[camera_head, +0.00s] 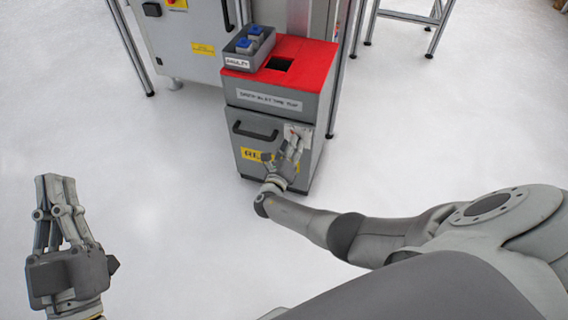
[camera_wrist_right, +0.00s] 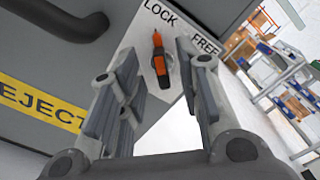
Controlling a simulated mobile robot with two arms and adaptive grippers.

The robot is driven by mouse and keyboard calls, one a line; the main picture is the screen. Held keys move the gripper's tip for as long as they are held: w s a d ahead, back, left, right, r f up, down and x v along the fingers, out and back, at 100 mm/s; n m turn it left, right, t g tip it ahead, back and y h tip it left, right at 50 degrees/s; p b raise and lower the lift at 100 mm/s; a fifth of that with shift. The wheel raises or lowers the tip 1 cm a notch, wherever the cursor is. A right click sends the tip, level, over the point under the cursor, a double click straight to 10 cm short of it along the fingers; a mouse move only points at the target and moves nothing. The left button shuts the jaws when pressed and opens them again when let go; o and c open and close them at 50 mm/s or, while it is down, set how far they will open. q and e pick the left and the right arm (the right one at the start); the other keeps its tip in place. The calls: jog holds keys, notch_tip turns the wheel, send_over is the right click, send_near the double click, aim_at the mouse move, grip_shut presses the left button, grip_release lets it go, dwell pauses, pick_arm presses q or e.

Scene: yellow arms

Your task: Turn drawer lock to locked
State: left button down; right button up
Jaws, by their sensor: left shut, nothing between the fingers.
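The drawer lock is a small black and orange knob (camera_wrist_right: 159,62) on a white plate marked LOCK and FREE in the right wrist view. Its orange tip points up towards the word LOCK. The plate (camera_head: 290,129) shows at the upper right of the drawer front (camera_head: 240,139) in the head view, partly covered by my right gripper (camera_head: 291,146). In the wrist view the right gripper (camera_wrist_right: 157,58) is open, with one finger on each side of the knob; gaps show and I see no contact. My left gripper (camera_head: 56,180) is shut and empty, over bare floor.
A black handle (camera_head: 255,131) and yellow label (camera_head: 250,154) are on the drawer front. The grey cabinet has a red top (camera_head: 308,60) with a square opening and a grey box (camera_head: 243,62) holding blue items. Floor on the left is clear.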

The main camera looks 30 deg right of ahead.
jog(key=v, duration=1)
jog(key=shift+a+f, duration=0.1)
